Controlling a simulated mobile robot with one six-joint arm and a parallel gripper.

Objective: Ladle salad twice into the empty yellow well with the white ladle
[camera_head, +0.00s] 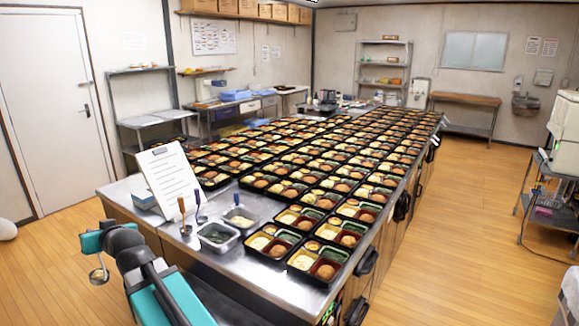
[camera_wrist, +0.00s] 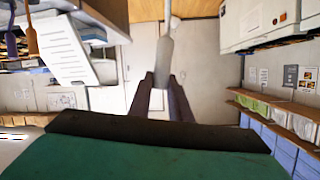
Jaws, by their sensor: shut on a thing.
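My gripper (camera_wrist: 165,95) is shut on the pale handle of the white ladle (camera_wrist: 166,50). In the head view, the ladle's small bowl (camera_head: 99,276) hangs below my arm at the lower left, off the counter's left side. I cannot tell whether the bowl holds anything. A grey tub with dark green contents, likely the salad (camera_head: 216,244), stands near the counter's front left. The nearest black bento tray (camera_head: 316,281) is right of it, with pale yellow, green and red wells. I cannot tell which yellow well is empty.
A second tub (camera_head: 240,217) with pale contents stands behind the first. Many filled trays cover the counter behind. The counter's front left corner is bare.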

